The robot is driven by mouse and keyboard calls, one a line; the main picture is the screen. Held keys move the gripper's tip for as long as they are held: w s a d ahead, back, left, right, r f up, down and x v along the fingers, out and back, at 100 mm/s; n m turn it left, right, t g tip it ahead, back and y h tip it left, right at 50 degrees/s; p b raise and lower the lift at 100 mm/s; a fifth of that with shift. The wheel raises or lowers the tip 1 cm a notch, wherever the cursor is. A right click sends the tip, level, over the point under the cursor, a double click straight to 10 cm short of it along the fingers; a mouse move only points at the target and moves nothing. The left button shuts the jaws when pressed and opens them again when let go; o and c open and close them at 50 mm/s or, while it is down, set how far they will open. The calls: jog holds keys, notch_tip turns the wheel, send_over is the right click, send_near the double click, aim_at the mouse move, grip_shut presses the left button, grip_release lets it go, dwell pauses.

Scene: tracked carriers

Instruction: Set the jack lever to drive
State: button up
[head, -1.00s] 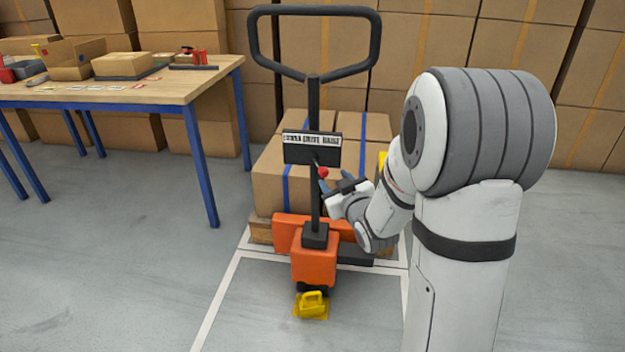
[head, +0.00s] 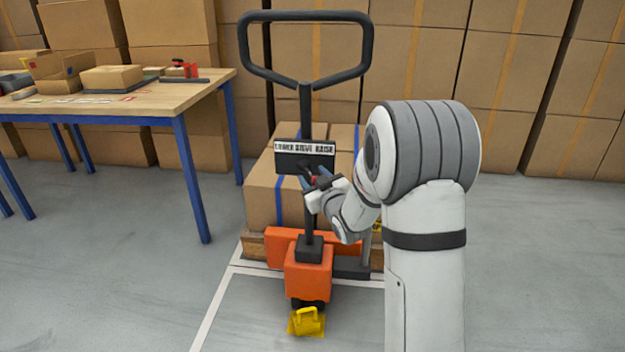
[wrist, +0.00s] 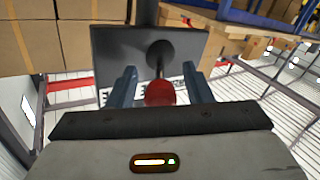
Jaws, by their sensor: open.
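The pallet jack stands with its black loop handle (head: 305,45) upright and its orange body (head: 308,270) below. A dark plate (head: 300,165) on the handle post carries a white label reading lower, drive, raise. The jack lever, a short dark rod with a red knob (wrist: 160,93), sticks out of this plate. My gripper (head: 315,178) is at the lever, just below the plate. In the wrist view my open gripper (wrist: 160,85) has one blue finger on each side of the red knob, with a gap visible on both sides.
Boxes with blue straps (head: 274,190) sit on a pallet behind the jack. A yellow wheel chock (head: 307,321) lies at its front wheel. A wooden table (head: 150,97) with blue legs stands at left. Stacked cartons line the back; floor at right is clear.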

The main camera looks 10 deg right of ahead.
jog(key=shift+c, duration=0.5)
grip_shut()
